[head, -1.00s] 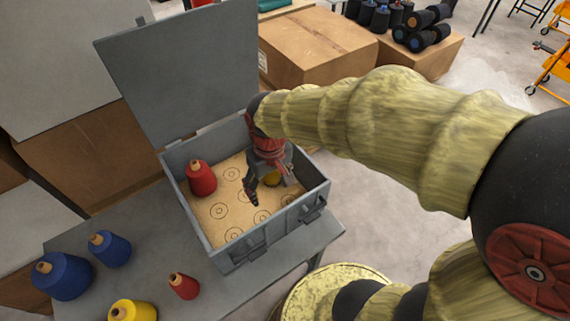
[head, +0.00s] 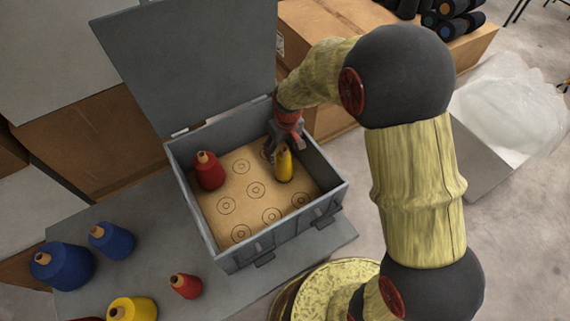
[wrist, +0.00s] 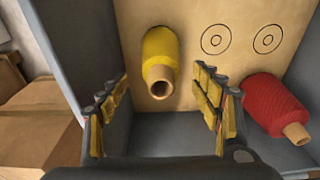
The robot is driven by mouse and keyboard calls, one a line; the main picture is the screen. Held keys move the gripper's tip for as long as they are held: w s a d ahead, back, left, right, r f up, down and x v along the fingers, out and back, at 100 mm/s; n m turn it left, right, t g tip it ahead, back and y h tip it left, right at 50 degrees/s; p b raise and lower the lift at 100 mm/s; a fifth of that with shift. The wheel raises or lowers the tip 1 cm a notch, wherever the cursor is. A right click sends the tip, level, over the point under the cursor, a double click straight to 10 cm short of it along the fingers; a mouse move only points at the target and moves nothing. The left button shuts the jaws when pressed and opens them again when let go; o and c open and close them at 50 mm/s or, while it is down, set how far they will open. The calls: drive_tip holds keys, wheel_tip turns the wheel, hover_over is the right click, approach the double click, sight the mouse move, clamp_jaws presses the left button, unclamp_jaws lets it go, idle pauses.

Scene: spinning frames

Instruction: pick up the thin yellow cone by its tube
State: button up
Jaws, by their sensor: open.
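The thin yellow cone (head: 284,166) stands upright in the grey box, near its right back side. Its tan tube end (wrist: 158,82) points toward the wrist camera. My gripper (head: 277,152) is inside the box's back right part, close to the cone's top. In the wrist view my gripper (wrist: 165,105) is open, its two yellow-padded fingers apart, with the cone's tube beyond and between them. Nothing is held. In the head view the fingers partly overlap the cone, and I cannot tell whether they touch it.
A red cone (head: 209,171) stands at the box's left; it is also in the wrist view (wrist: 272,103). The box (head: 190,215) has raised walls and an open lid (head: 190,60). Blue cones (head: 62,266), a small red cone (head: 186,286) and a wide yellow cone (head: 132,309) stand outside.

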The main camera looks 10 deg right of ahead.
wheel_tip(320, 180, down, 5)
drive_tip(key=shift+f+b, duration=0.1)
drive_tip(key=shift+b, duration=0.85)
drive_tip(key=shift+c, duration=0.4)
drive_tip(key=c, duration=1.3)
